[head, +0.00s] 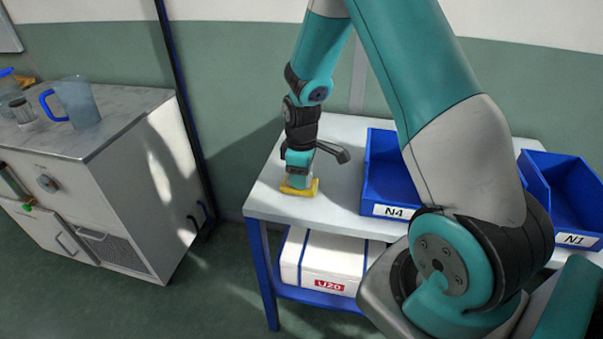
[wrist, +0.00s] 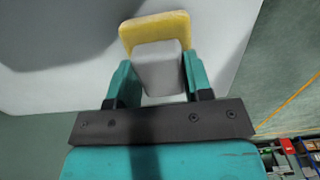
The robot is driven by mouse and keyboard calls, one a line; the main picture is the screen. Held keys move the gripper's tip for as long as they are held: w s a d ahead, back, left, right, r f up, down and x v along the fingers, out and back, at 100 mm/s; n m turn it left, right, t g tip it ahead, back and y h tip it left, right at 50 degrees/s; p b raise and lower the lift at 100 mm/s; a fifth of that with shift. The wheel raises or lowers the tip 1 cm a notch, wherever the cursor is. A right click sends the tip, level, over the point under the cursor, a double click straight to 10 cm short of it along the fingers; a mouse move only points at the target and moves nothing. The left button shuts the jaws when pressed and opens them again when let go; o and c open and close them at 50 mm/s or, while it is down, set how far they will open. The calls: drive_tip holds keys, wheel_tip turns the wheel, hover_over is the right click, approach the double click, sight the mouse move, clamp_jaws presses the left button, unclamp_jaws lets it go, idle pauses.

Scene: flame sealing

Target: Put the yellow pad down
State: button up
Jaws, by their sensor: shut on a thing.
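The yellow pad (head: 300,188) is at the left end of the white table top (head: 268,200), under my gripper (head: 298,176). In the wrist view the yellow pad (wrist: 155,28) shows beyond a light grey block (wrist: 158,68) that sits on it like a grip. My gripper (wrist: 158,75) is shut on this grey block, one teal finger on each side. The pad is at or just above the table top; I cannot tell whether it touches.
A blue bin marked N4 (head: 393,211) stands to the right of the pad, and a blue bin marked N1 (head: 575,239) farther right. A white box (head: 322,262) is on the lower shelf. A metal-topped cabinet (head: 110,130) with a jug (head: 77,103) stands at left.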

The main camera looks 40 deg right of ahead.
drive_tip(key=o, duration=1.1)
drive_tip(key=shift+o, duration=0.2)
drive_tip(key=shift+r, duration=0.1)
wheel_tip(320, 180, up, 11)
drive_tip(key=s+a+r+y, duration=0.1)
drive_tip(key=s+a+r, duration=0.25)
drive_tip(key=a, duration=0.25)
drive_tip(key=s+a+r+y, duration=0.1)
drive_tip(key=s+a+r, duration=0.1)
drive_tip(key=a+r, duration=0.25)
drive_tip(key=s+a+r+y+p, duration=0.1)
drive_tip(key=s+a+r, duration=0.1)
drive_tip(key=s+a, duration=0.4)
drive_tip(key=s+a+r+y+p, duration=0.1)
drive_tip(key=s+a+r, duration=0.2)
drive_tip(key=s+a, duration=0.3)
drive_tip(key=shift+s+a+r+m, duration=0.15)
drive_tip(key=shift+s+r+m, duration=0.15)
drive_tip(key=shift+s, duration=1.85)
